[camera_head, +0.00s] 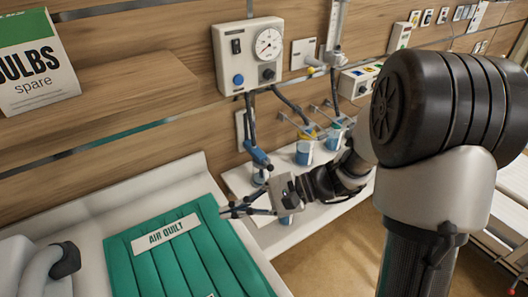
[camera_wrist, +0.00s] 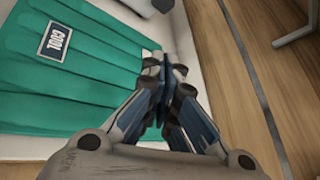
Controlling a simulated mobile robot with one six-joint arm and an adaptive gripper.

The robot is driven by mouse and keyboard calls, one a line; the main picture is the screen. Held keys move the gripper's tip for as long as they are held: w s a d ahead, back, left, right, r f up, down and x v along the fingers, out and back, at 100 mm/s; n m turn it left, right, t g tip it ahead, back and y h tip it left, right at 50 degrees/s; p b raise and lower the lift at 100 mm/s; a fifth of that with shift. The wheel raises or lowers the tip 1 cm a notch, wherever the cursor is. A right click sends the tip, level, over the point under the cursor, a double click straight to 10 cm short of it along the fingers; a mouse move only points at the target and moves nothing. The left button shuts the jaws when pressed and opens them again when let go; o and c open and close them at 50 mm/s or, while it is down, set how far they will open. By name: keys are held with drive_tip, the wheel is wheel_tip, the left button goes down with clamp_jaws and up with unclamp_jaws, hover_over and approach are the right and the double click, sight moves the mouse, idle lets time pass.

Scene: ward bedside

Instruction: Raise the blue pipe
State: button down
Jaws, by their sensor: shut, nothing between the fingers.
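A blue pipe piece (camera_head: 257,153) hangs at the end of a dark hose below the wall unit with the gauge, tilted and above the white shelf. It is the only blue pipe-like thing I can make out, and I do not see it in the wrist view. My gripper (camera_head: 225,211) is in front of it and lower, over the edge of the green air quilt (camera_head: 150,262). In the wrist view my gripper (camera_wrist: 162,66) has its fingers together with nothing between them. The quilt (camera_wrist: 60,85) lies left of the fingers there.
The wall unit (camera_head: 250,55) and a flowmeter (camera_head: 334,38) are on the wood wall. Several blue cups, one of them a cup (camera_head: 304,152), stand along the white shelf (camera_head: 275,238). A bulbs box (camera_head: 34,65) sits at upper left. Floor (camera_head: 345,255) shows at right.

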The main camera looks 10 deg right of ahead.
drive_tip(key=w+d+f+m+t+y, duration=0.2)
drive_tip(key=w+d+f+m+t, duration=0.3)
drive_tip(key=w, duration=0.3)
drive_tip(key=w+d+f+m+t+h, duration=0.3)
drive_tip(key=d+f+m+t+h, duration=0.1)
drive_tip(key=d+f+m, duration=0.3)
drive_tip(key=w+d+f+m+t+h, duration=0.3)
drive_tip(key=d+f+m+t+h, duration=0.2)
drive_tip(key=f, duration=0.7)
drive_tip(key=shift+d+m+t+p, duration=0.35)
drive_tip(key=shift+d+m+t, duration=0.75)
drive_tip(key=shift+d+t, duration=0.1)
drive_tip(key=b+x, duration=0.2)
drive_tip(key=x, duration=0.7)
drive_tip(key=shift+w+a+f, duration=0.1)
drive_tip(key=shift+w+a, duration=0.15)
drive_tip(key=shift+w, duration=0.05)
drive_tip(key=r, duration=0.1)
drive_tip(key=w+r, duration=0.1)
drive_tip(key=r, duration=0.1)
drive_tip(key=shift+a+r, duration=0.15)
drive_tip(key=shift+r, duration=0.4)
